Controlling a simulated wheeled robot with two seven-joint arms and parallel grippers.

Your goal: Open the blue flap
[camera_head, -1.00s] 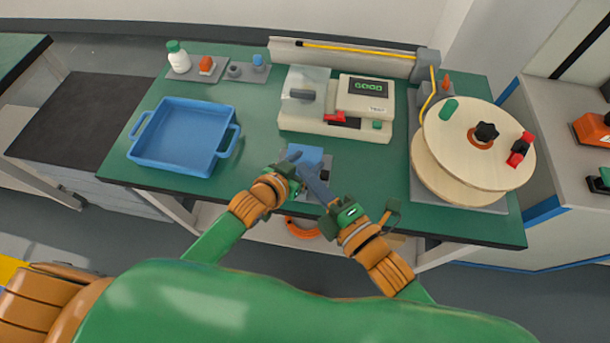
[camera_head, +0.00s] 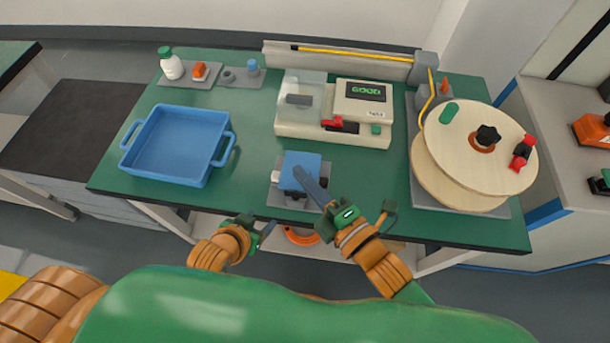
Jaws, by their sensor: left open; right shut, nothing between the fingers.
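The blue flap (camera_head: 296,164) sits on a small device with a grey base plate (camera_head: 277,200) near the front edge of the green table. Its blue face shows from above. My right gripper (camera_head: 302,174) is shut and empty; its fingers lie over the flap's right side. I cannot tell if they touch it. My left gripper (camera_head: 264,232) is open and empty, lower left of the device, apart from it, near the table's front edge.
A blue tray (camera_head: 127,160) stands to the left. A white machine (camera_head: 290,127) with a display reading GOOD stands behind the flap device. A large wooden reel (camera_head: 455,140) is on the right. Bare green table (camera_head: 245,180) lies between tray and device.

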